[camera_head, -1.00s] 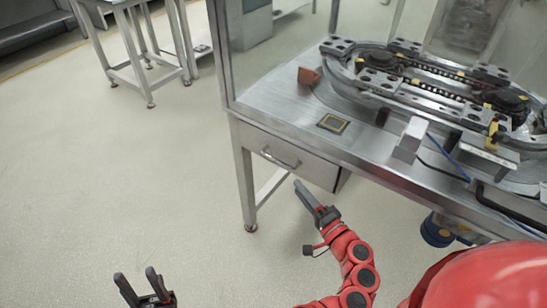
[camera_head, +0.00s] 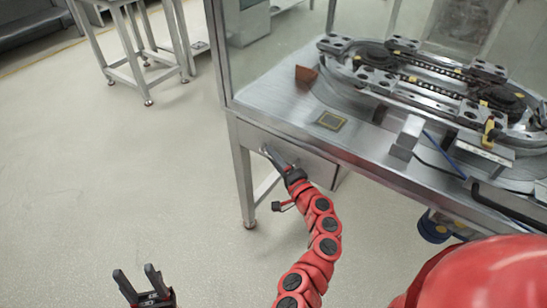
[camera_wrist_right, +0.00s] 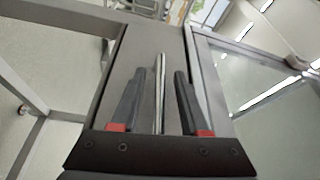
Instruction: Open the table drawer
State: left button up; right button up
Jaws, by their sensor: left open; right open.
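The table drawer (camera_head: 311,166) is a grey metal front under the left end of the steel table (camera_head: 262,97), and it looks closed. My right gripper (camera_head: 268,154) is in front of the drawer at its handle and hides most of that handle in the head view. In the right wrist view, the bar handle (camera_wrist_right: 159,92) stands between the two open fingers of my right gripper (camera_wrist_right: 156,85), with a gap on each side. My left gripper (camera_head: 138,275) is open and empty, low at the left, away from the table.
A ring track (camera_head: 420,80) with carriages covers the tabletop. A small framed plate (camera_head: 331,120) and a brown block (camera_head: 306,74) lie near its left end. A table leg (camera_head: 243,180) stands left of the drawer. The floor (camera_head: 130,190) to the left is open.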

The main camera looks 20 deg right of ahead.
grip_shut()
dwell(1.3)
